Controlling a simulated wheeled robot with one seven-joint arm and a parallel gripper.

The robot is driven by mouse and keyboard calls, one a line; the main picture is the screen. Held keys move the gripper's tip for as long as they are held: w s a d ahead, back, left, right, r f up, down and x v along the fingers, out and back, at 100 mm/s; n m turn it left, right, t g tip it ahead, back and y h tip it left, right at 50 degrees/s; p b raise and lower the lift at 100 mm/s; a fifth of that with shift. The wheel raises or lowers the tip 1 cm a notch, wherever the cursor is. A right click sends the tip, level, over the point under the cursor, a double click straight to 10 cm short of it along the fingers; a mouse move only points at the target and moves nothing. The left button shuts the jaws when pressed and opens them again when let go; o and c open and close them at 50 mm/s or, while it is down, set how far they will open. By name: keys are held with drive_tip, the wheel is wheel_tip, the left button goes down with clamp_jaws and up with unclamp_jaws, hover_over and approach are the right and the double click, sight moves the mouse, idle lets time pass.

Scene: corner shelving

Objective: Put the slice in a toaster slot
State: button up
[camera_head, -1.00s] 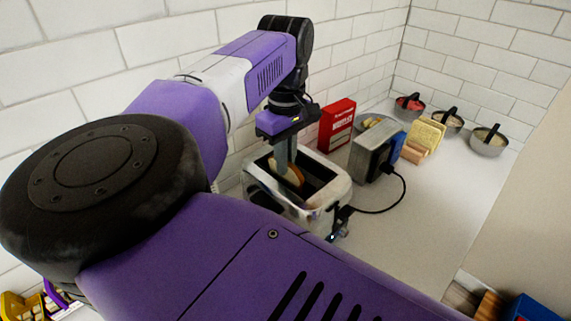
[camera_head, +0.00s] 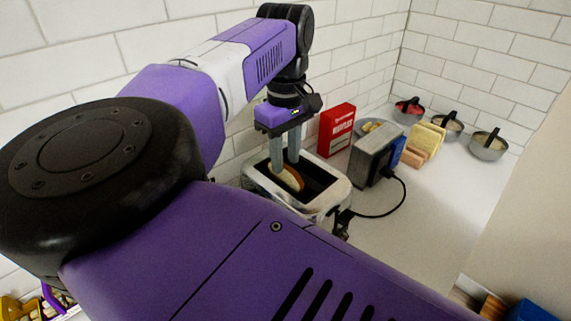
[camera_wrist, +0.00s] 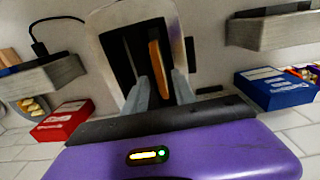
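The slice (camera_head: 290,178) is tan with a brown crust. It stands on edge, leaning slightly, in the dark top opening of the silver toaster (camera_head: 335,192), with its upper part showing. In the wrist view the slice (camera_wrist: 157,66) lies between my two fingers, inside the opening of the toaster (camera_wrist: 179,30). My gripper (camera_head: 286,163) points down over the toaster, its fingers apart on either side of the slice. In the wrist view my gripper (camera_wrist: 161,84) is also open. The slice's lower part is hidden in the toaster.
A red box (camera_head: 337,130) stands behind the toaster. A grey block-shaped appliance (camera_head: 373,150) with a black cord is at its right. Bread slices (camera_head: 427,139) and several bowls (camera_head: 489,145) stand further right. The counter's front right is clear.

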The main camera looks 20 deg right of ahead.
wheel_tip(320, 180, up, 10)
drive_tip(key=b, duration=0.1)
drive_tip(key=shift+f, duration=0.1)
idle(0.5)
